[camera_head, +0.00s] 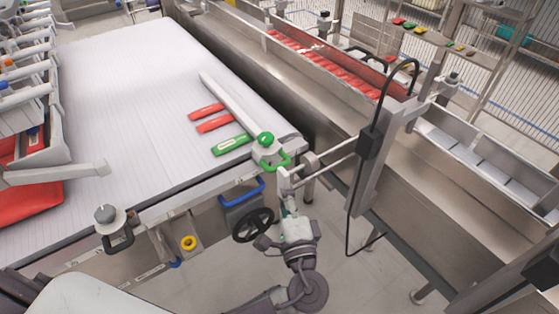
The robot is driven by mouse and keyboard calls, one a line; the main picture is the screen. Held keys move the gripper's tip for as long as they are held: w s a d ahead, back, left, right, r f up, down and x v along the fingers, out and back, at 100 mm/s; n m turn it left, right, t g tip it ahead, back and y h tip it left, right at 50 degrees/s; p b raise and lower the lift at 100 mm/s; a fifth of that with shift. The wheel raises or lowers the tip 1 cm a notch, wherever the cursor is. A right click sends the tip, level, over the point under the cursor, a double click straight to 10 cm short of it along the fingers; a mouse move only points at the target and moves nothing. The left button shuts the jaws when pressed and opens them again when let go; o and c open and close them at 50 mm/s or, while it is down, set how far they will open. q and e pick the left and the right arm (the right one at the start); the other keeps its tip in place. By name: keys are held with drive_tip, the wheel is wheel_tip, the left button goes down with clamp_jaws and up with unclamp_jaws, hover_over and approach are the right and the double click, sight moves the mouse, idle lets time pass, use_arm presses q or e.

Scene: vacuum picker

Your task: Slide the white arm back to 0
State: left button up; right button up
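A long white arm (230,103) with a green knob (265,139) and a green handle (275,161) lies over the white ribbed table (120,90), near its right front corner. Another white arm (55,174) lies at the left, near a grey knob (105,214) with a dark handle. I cannot tell which arm the task means, and no 0 mark is readable. My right gripper is not in view.
Two red packs (214,124) and a green pack (231,144) lie beside the white arm. A black handwheel (252,225) and a blue handle (242,192) are under the front edge. A metal bracket with a rod (333,162) and black cable stands close to my gripper.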

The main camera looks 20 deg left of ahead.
sight(279, 167)
use_arm(q)
drive_tip(key=p+x, duration=0.1)
drive_tip(key=x, duration=0.5)
drive_tip(key=shift+w+a, duration=0.1)
drive_tip(key=shift+c, duration=0.2)
clamp_jaws()
drive_tip(key=shift+f, duration=0.1)
